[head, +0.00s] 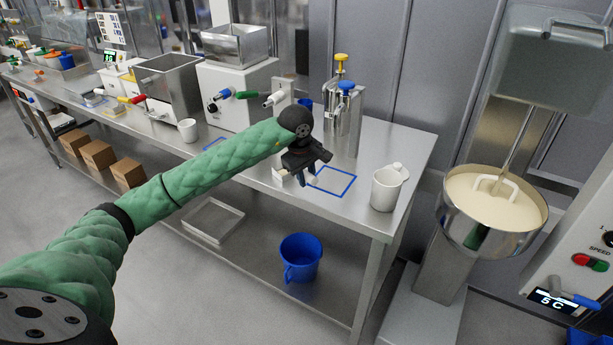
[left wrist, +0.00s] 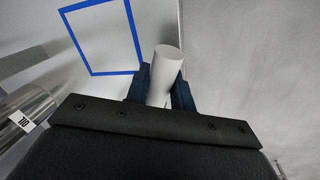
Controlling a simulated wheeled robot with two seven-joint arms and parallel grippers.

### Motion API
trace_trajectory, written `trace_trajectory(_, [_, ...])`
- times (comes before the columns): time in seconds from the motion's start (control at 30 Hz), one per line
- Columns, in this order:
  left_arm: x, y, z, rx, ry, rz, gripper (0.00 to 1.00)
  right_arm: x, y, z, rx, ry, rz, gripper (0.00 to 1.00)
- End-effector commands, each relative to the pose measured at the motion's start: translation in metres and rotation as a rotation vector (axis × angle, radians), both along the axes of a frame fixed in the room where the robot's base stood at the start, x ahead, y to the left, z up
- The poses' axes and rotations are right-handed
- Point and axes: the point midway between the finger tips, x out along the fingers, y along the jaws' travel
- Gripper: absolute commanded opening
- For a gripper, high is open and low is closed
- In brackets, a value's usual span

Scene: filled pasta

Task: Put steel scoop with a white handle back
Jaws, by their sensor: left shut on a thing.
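My left gripper (head: 305,178) is over the front edge of the steel table, beside a blue square outline (head: 333,180). In the left wrist view its dark blue fingers (left wrist: 160,90) are shut on a white rounded handle (left wrist: 167,62), which I take to be the scoop's handle. The scoop's steel part is hidden in both views. The blue square outline (left wrist: 103,37) also shows there, empty, just left of the handle. My right gripper is not in view.
A white jug (head: 386,188) stands right of the outline. Steel dispensers with yellow and blue knobs (head: 343,115) stand behind it. A blue bucket (head: 301,257) is on the lower shelf. A mixer bowl with pale dough (head: 495,205) stands at the right.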

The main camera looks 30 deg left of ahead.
Motion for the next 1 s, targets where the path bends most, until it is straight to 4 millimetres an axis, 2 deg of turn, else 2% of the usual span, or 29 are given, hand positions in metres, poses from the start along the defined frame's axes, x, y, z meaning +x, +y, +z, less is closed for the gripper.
trace_trajectory(0.17, [0.0, 0.0, -0.001, 0.0, -0.001, 0.0, 0.01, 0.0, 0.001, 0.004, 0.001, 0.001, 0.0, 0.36])
trace_trajectory(0.2, [0.0, 0.0, -0.001, 0.0, 0.0, 0.0, 0.3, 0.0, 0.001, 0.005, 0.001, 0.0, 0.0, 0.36])
trace_trajectory(0.3, [0.0, 0.0, -0.001, 0.0, 0.0, 0.0, 0.46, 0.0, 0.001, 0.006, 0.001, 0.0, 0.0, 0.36])
trace_trajectory(0.77, [0.0, 0.0, 0.002, 0.0, 0.0, 0.0, 0.46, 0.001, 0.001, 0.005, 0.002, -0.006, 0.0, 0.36])
trace_trajectory(0.9, [-0.001, 0.001, 0.009, 0.0, -0.002, 0.0, 0.46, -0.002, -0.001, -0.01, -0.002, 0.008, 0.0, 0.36])
trace_trajectory(1.0, [-0.003, 0.001, 0.017, 0.0, -0.001, 0.0, 0.46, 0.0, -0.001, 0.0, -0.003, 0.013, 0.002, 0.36])
